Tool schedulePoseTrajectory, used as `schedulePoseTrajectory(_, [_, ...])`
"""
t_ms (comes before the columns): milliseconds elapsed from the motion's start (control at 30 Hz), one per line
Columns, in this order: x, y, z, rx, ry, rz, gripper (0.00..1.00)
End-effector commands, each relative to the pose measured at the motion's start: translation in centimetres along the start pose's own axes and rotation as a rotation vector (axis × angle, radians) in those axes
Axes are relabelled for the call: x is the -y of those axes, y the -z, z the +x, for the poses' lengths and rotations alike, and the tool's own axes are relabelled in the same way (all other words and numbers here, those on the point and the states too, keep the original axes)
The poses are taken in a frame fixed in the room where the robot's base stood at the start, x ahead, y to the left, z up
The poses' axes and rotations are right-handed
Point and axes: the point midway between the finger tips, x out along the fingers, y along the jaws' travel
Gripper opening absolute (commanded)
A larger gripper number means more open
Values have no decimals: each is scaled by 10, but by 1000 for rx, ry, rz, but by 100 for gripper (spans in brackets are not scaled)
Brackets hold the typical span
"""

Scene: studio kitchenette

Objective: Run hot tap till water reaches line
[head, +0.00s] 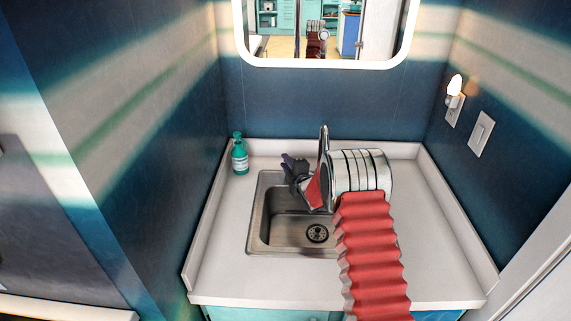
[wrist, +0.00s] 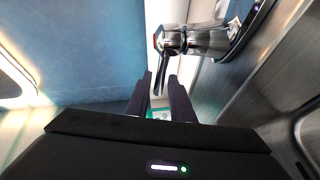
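The chrome tap (head: 324,140) stands at the back of the steel sink (head: 265,232), largely hidden by my arm in the head view. In the wrist view, the tap (wrist: 205,41) shows its round body with a small red mark, and a thin lever (wrist: 162,72) points down between my fingers. My gripper (head: 287,161) is above the back left of the sink. In the wrist view my gripper (wrist: 161,82) is open, with a gap around the lever's end; contact cannot be told. No running water shows, and the visible basin floor looks empty around its drain (head: 317,233). No fill line can be made out.
A teal bottle (head: 240,157) stands on the counter left of the sink. A mirror (head: 326,64) hangs on the back wall. A light switch (head: 481,135) and a small lit lamp (head: 454,87) are on the right wall. The counter (head: 432,248) right of my arm is clear.

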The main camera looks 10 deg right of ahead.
Motion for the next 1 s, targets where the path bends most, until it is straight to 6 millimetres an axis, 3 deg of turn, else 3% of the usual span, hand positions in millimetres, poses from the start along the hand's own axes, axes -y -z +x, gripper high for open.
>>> schedulePoseTrajectory(300, [0,0,0,0,1,0,0])
schedulePoseTrajectory(1000, [3,5,0,-14,7,-2,0])
